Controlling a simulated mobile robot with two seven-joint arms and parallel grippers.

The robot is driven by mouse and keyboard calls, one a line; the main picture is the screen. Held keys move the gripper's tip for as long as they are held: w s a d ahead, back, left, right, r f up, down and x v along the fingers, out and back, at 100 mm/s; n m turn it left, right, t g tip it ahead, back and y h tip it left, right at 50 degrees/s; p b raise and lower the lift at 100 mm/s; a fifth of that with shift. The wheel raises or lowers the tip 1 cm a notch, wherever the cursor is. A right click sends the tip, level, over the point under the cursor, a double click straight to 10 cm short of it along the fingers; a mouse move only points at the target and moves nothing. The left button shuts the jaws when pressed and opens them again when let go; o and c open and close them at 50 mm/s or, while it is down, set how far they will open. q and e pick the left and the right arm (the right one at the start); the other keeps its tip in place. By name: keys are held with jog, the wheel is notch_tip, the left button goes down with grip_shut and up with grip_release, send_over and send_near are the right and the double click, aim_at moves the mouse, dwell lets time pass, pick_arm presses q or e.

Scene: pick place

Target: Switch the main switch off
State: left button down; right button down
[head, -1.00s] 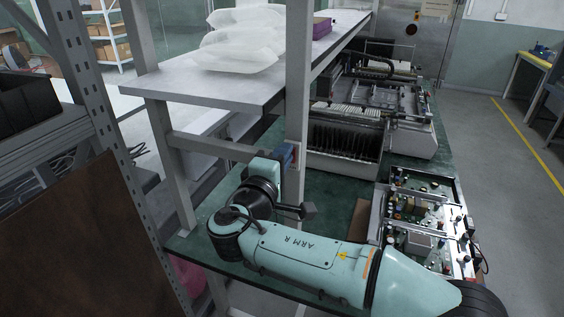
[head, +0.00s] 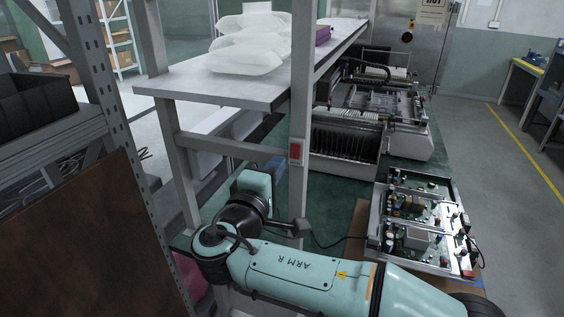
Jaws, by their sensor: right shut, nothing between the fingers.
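My right gripper (head: 275,163) is shut and empty. It is small and partly hidden by my wrist, with its bluish end just left of the post, slightly lower than the switch. A gap shows between it and the red face in the picture. The setting of the switch is too small to read. My left gripper is out of view.
The grey shelf (head: 240,92) with white bags lies above my right wrist. Open circuit-board units (head: 410,240) and a larger machine (head: 395,120) stand on the green bench, right of the post. A brown panel (head: 75,245) is at lower left.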

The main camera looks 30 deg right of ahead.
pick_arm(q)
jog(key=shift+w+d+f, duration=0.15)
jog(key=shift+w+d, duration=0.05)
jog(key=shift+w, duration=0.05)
pick_arm(e)
jog(key=v, duration=0.6)
jog(key=shift+s+a, duration=0.15)
jog(key=shift+a, duration=0.05)
